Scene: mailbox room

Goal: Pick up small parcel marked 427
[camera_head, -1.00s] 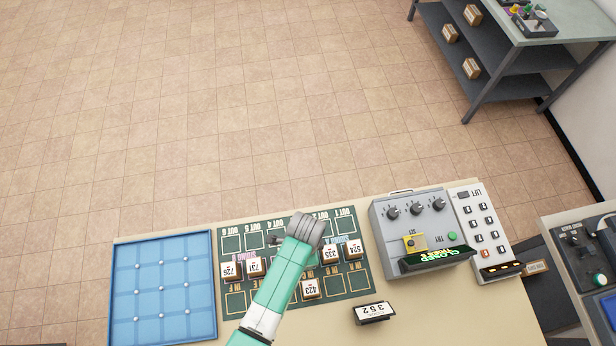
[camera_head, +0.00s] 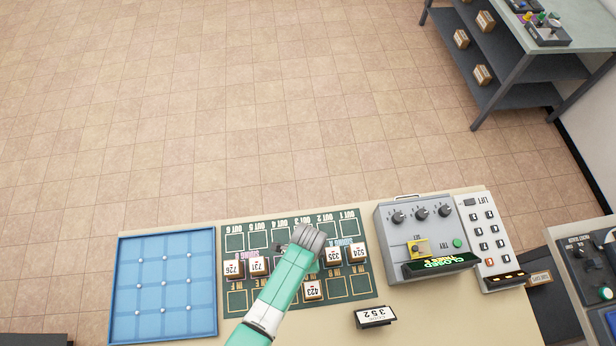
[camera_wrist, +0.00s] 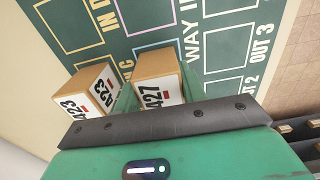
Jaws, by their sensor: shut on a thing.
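The small parcel marked 427 (camera_wrist: 155,85) is a brown box with a white label, in the wrist view. My gripper (camera_wrist: 158,88) is shut on it, a green finger on either side. In the head view my gripper (camera_head: 308,240) is over the middle of the dark green sorting mat (camera_head: 345,292), and its hand hides parcel 427. Whether the parcel touches the mat is not clear. The parcel marked 423 (camera_wrist: 88,93) stands close beside it in the wrist view, and also shows in the head view (camera_head: 313,291).
Parcels 726 (camera_head: 233,269), 731 (camera_head: 259,267), 335 (camera_head: 333,257) and 524 (camera_head: 356,252) stand on the mat. A blue tray (camera_head: 165,273) lies left. A grey control box (camera_head: 422,232), a LIFT keypad (camera_head: 483,232) and a 352 sign (camera_head: 374,315) are right. Open floor lies beyond the table.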

